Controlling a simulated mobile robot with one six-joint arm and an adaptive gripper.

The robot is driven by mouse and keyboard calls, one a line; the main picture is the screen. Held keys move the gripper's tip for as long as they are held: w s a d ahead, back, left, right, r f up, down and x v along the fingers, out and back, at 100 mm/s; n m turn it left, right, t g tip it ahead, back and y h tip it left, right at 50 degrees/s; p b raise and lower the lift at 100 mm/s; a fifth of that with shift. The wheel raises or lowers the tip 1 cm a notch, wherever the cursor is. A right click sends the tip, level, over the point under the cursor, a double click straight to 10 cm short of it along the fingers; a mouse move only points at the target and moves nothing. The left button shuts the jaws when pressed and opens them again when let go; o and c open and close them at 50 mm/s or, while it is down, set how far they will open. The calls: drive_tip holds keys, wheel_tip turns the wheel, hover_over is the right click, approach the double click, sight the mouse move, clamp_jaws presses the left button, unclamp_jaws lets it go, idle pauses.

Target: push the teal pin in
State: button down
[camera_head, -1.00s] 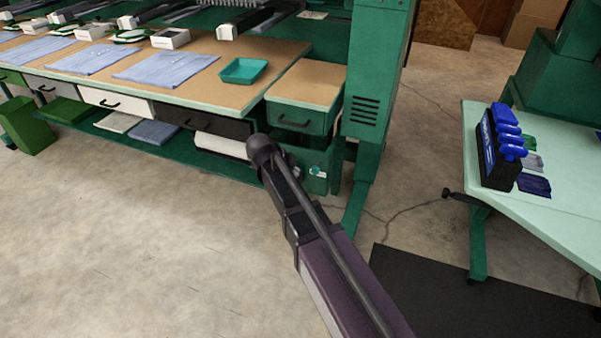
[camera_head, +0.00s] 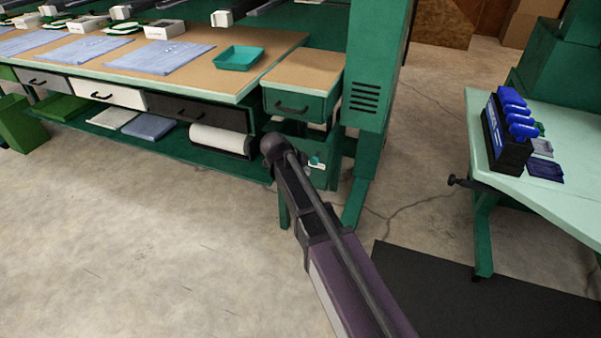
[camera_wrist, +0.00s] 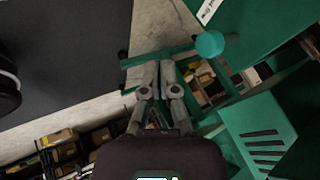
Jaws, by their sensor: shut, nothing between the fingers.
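The teal pin (camera_head: 314,161) shows in the head view as a small round knob beside a white label on the green housing under the small drawer. In the wrist view the teal pin (camera_wrist: 210,44) is a round teal head, right of and a little above my fingertips. My gripper (camera_wrist: 161,66) is shut and empty, its two grey fingers together. The fingertips look apart from the pin; the exact depth gap is hard to tell. In the head view my arm's end is left of the pin, and the fingers are hidden behind it.
A workbench (camera_head: 262,52) with a teal tray (camera_head: 238,58) and blue cloths stands above the pin, left of a green column (camera_head: 372,85). A pale green table (camera_head: 555,195) stands at right. A dark mat (camera_head: 470,300) lies on open concrete floor.

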sight(314, 161)
drive_tip(key=shift+w+d+f, duration=0.15)
drive_tip(key=shift+w+d, duration=0.1)
drive_tip(key=shift+w, duration=0.45)
drive_tip(key=shift+w+d+f, duration=0.15)
drive_tip(key=shift+w+d, duration=0.1)
drive_tip(key=shift+w, duration=0.5)
drive_tip(key=shift+w+d+f, duration=0.15)
drive_tip(key=shift+w+d, duration=0.1)
drive_tip(key=shift+w, duration=0.45)
